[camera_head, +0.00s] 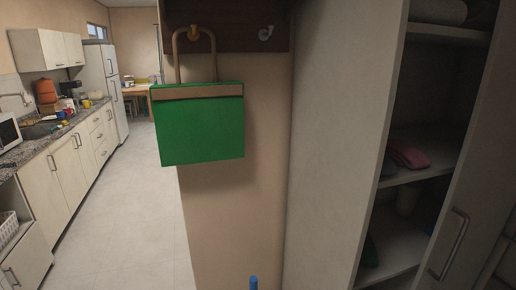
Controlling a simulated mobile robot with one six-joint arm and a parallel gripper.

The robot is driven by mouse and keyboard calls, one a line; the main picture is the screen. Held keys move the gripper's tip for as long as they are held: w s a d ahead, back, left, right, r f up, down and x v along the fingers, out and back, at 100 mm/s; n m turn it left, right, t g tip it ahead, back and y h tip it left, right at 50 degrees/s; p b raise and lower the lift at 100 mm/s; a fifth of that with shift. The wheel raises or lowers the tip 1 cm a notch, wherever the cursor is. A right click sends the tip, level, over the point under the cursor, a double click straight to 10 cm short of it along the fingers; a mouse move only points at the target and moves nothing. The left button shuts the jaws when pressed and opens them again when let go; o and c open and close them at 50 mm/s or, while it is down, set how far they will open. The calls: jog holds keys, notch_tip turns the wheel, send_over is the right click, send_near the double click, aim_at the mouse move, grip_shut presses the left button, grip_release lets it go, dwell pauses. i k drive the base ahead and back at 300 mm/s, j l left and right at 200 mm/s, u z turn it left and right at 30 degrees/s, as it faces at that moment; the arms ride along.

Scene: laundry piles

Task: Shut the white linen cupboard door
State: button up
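The white linen cupboard (345,130) stands at the right, its tall side panel facing me. Its door (480,200) is at the far right edge, partly cut off by the frame, with a vertical metal bar handle (455,245). The door stands open, leaving a wide dark gap between its near edge and the side panel. Inside are shelves (415,165) with a pink cloth (409,155), pale folded linen (438,10) at the top and a dark green item (370,252) lower down. My gripper cannot be made out in this view.
A green bag (200,125) hangs from a hook rail on the wall end left of the cupboard. A small blue tip (254,283) shows at the bottom edge; I cannot tell what it is. Kitchen counter (60,135) lies far left, with clear floor (125,220) beside it.

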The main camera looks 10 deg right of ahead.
aim_at(479, 199)
jog(key=z, duration=1.7)
jog(key=i+l+u, duration=0.1)
jog(key=i, duration=0.4)
jog(key=i+l+u, duration=0.1)
jog(key=i+l, duration=0.3)
jog(key=i, duration=0.1)
